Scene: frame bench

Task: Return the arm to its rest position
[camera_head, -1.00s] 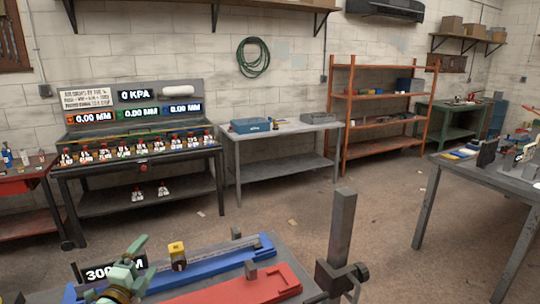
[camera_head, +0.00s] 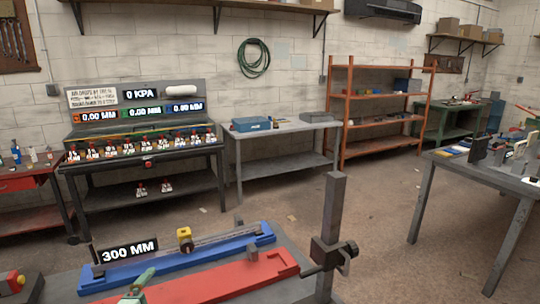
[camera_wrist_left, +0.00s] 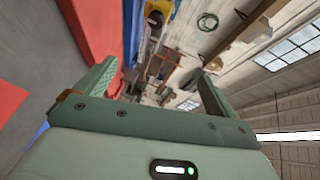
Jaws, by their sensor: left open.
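My left gripper (camera_head: 138,288) shows only partly at the bottom edge of the head view, in front of the red fixture bar (camera_head: 215,284). In the left wrist view my left gripper (camera_wrist_left: 155,85) is open, with its two green fingers wide apart and nothing between them. The rest of my left arm is cut off below the head view. My right gripper is in neither view.
A blue rail (camera_head: 205,252) with a yellow-topped slider (camera_head: 185,238) and a 300 MM sign (camera_head: 129,250) lies behind the red bar. A dark upright post (camera_head: 334,215) stands to the right. Open floor (camera_head: 380,235) lies beyond it.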

